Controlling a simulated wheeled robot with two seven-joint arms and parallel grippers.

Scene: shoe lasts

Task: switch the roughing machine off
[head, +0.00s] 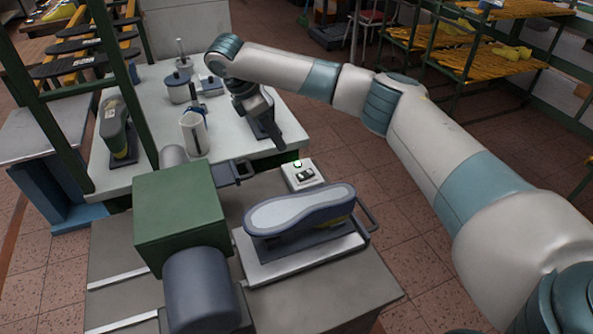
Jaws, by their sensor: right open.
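The roughing machine (175,205) has a green housing and a dark cylindrical motor on a grey bench. Its small white switch box (291,184) stands on the bench's far edge, with a dark rocker switch (306,175) on top and a lit green lamp (297,163) behind it. My right gripper (280,147) is open and empty. It points down just beyond the switch box in the picture, apart from it. My left gripper is out of view.
A shoe last (300,211), sole up, sits on a holder right in front of the switch box. A white table (240,165) behind carries a pot (178,88), a white mug (194,135) and another last (114,125). Racks (470,60) stand at the back right.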

